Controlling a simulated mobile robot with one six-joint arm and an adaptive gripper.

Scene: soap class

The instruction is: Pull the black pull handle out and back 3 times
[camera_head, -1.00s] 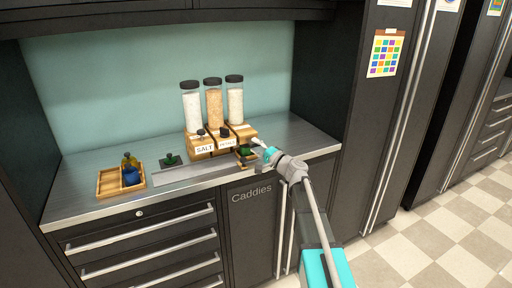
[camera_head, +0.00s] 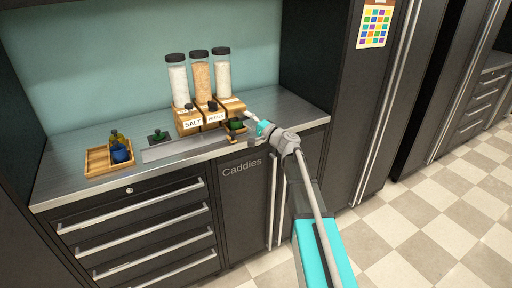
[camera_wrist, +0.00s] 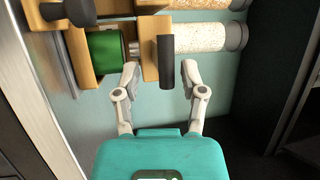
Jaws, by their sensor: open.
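A wooden dispenser (camera_head: 186,125) holds three clear tubes with black caps, and its front labels read SALT and PETALS. In the wrist view a black pull handle (camera_wrist: 165,62) stands out from the rightmost wooden block (camera_wrist: 148,45). My gripper (camera_wrist: 160,70) is open, with one fingertip on each side of that handle in the picture and gaps on both sides. I cannot tell whether the fingers reach its depth. In the head view my gripper (camera_head: 249,127) is at the dispenser's right end, and that handle is hard to make out there.
A green cup (camera_wrist: 105,50) sits below the rightmost block. A wooden tray (camera_head: 97,163) with a blue and a yellowish item stands on the metal counter's left. A tall dark cabinet (camera_head: 345,130) bounds the right.

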